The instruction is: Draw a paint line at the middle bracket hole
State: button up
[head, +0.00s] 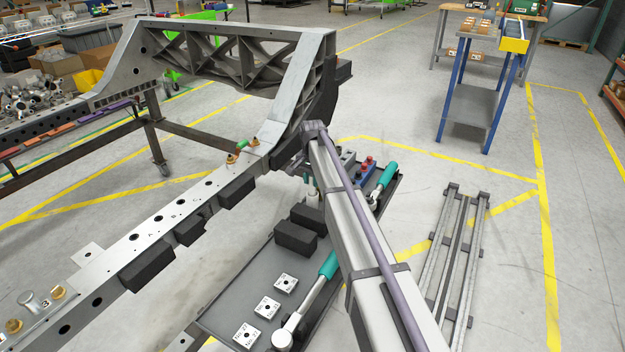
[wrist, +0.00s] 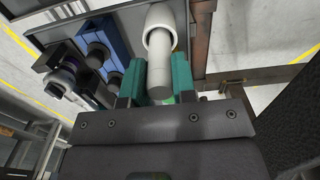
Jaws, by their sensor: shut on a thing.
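The long pale chassis rail (head: 120,250) runs diagonally across the left of the head view, with a row of dark holes (head: 158,219) along its top and small letters beside some of them. Dark blocks sit along its near side. In the wrist view my gripper (wrist: 158,84) has its teal fingers closed around a white cylindrical marker (wrist: 160,52) with a wider pale end. The marker is over or in the tool tray; I cannot tell whether it touches the tray. In the head view my gripper is largely hidden behind my arm, right of the rail. No paint line can be made out.
The grey tool tray (head: 225,310) right of the rail holds white plates (head: 267,307), black blocks (head: 295,237), teal-handled wrenches (head: 328,266) and a blue holder (head: 362,172). A large cast bracket (head: 300,90) rises at the rail's far end. Metal bars lie on the floor at right.

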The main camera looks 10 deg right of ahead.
jog(key=shift+r+p, duration=3.65)
jog(key=shift+r, duration=0.1)
jog(key=shift+r, duration=0.1)
